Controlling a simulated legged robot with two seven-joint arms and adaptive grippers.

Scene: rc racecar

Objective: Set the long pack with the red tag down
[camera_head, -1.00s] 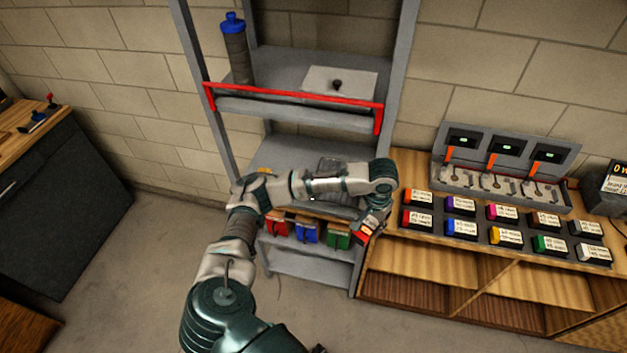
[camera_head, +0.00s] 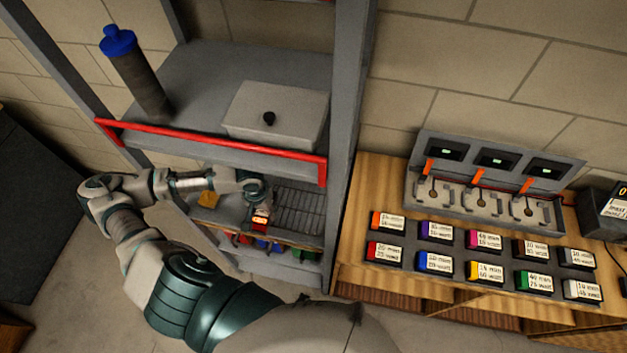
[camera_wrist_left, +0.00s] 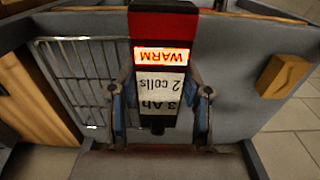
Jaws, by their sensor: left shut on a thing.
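The long pack (camera_head: 261,221) has a red end, a glowing orange WARM tag and a white label reading "2 cells 3 Ah"; in the left wrist view the pack (camera_wrist_left: 165,57) stands between the two fingers. My left gripper (camera_head: 259,207) is shut on it, and the gripper (camera_wrist_left: 161,92) grips it by both sides. The pack is over the lower grey shelf (camera_wrist_left: 235,95), beside a wire rack (camera_head: 299,209). I cannot tell whether it touches the shelf. My right gripper is not in view.
A yellow block (camera_head: 208,199) lies on the same shelf to the left. The red-railed shelf (camera_head: 215,152) above holds a blue-capped bottle (camera_head: 137,75) and a lidded box (camera_head: 273,115). Several labelled packs and a charger (camera_head: 488,190) are on the wooden bench (camera_head: 378,180).

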